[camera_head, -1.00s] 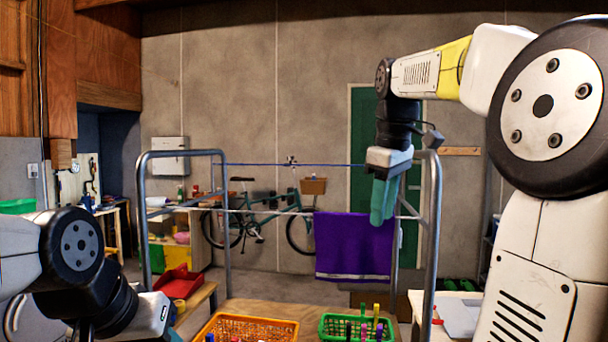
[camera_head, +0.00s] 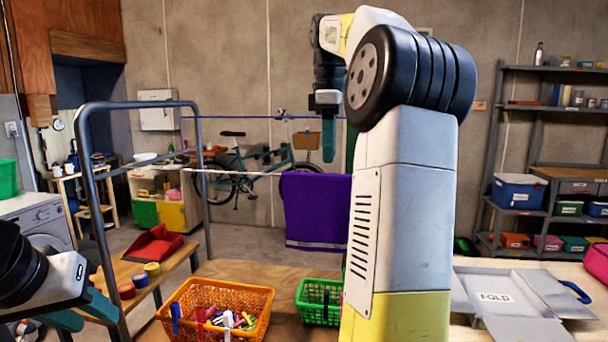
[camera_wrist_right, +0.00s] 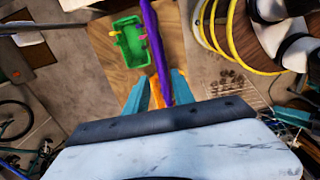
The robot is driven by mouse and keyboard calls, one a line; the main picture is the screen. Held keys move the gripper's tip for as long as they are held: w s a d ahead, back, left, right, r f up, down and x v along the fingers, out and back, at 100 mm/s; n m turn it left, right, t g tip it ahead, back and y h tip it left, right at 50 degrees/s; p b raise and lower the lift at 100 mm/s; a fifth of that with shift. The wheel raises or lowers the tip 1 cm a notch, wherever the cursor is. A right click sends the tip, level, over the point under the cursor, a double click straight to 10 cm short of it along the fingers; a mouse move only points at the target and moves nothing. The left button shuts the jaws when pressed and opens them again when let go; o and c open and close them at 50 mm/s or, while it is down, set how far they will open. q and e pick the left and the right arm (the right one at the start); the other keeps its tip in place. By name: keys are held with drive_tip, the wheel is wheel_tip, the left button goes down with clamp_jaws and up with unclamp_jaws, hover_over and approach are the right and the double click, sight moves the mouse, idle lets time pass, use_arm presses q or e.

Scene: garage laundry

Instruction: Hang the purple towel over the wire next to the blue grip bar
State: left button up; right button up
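The purple towel (camera_head: 312,210) hangs folded over the white wire (camera_head: 238,174) of a grey metal rack; my right arm hides its right side. A thin blue line or bar (camera_head: 245,117) spans the rack higher up. My right gripper (camera_head: 328,152) points down just above the towel's top edge. In the right wrist view its teal fingers (camera_wrist_right: 158,92) are apart, and the towel (camera_wrist_right: 152,40) shows as a narrow purple strip running between them, gripping nothing visibly. My left gripper (camera_head: 85,314) is low at the left, partly cut off; its finger opening is unclear.
The rack's left frame (camera_head: 203,190) stands upright. Below are an orange basket (camera_head: 212,312) of pegs and a green basket (camera_head: 318,302). A bench (camera_head: 130,268) with a red dustpan stands left. A grey folding board (camera_head: 510,300) lies at the right.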

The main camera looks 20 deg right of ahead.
sight(328, 176)
drive_tip(key=shift+w+f, duration=0.1)
drive_tip(key=shift+f, duration=3.3)
clamp_jaws()
drive_tip(key=shift+d+r, duration=0.1)
drive_tip(key=shift+r, duration=4.4)
